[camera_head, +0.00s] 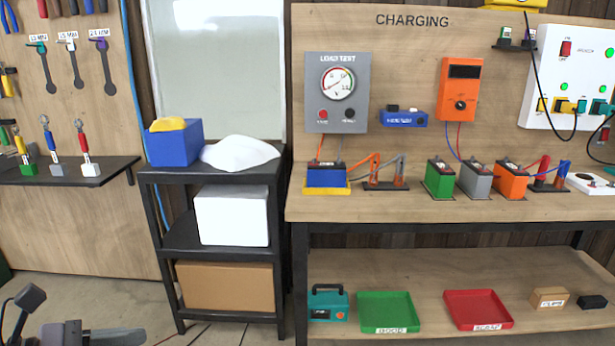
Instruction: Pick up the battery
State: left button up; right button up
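Several box-shaped batteries stand on the charging bench, and I cannot tell which one the task names. A green battery (440,180), a grey battery (475,180) and an orange battery (511,181) stand in a row, upright and apart. A blue battery (326,177) sits in a yellow tray (327,189) below the grey load tester (337,92).
Red and blue clamps (548,177) and orange and grey clamps (385,176) flank the row. The lower shelf holds a green tray (386,312) and a red tray (478,310). A black cart (162,225) stands left.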

aim_at(320, 174)
jog(key=i+j, duration=0.15)
jog(key=i, duration=0.35)
jog(key=i+j+z, duration=0.1)
jog(key=i, duration=0.4)
jog(key=i+j, duration=0.15)
jog(key=i, duration=0.35)
jog(key=i+j, duration=0.2)
jog(key=i, duration=0.3)
jog(key=z, duration=1.1)
jog(key=i+j, duration=0.05)
